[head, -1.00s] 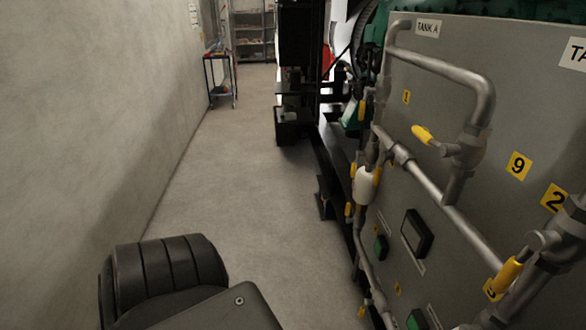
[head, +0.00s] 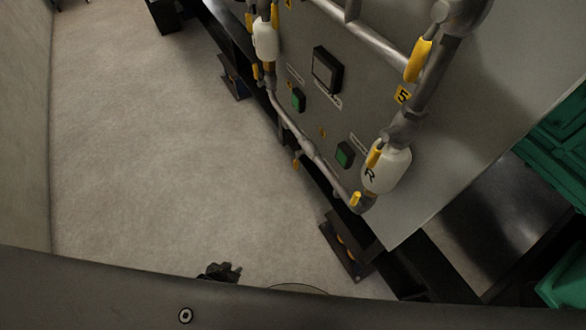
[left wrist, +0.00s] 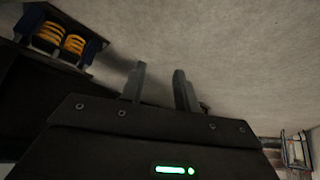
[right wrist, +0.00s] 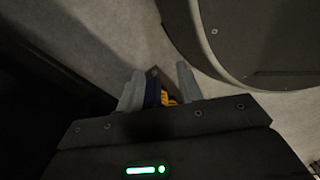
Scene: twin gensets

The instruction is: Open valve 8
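No tag that I can read as 8 shows now. In the head view a yellow valve handle (head: 418,60) sits above the tag 5 (head: 403,95) on the grey panel. Another yellow handle (head: 375,155) is by the white container marked R (head: 387,168). Smaller yellow handles show low on the pipe (head: 356,198) and by the left white container (head: 274,15). My left gripper (head: 220,271) is low over the floor, apart from the panel; its fingers are open and empty in the left wrist view (left wrist: 158,70). My right gripper (right wrist: 160,70) is open, with an orange spring visible beyond its fingers.
Green buttons (head: 345,154) and a dark display (head: 327,70) are on the panel. A black base frame with a spring mount (head: 345,248) runs along the floor below it. The floor (head: 150,150) left of the panel is clear up to the wall (head: 25,120).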

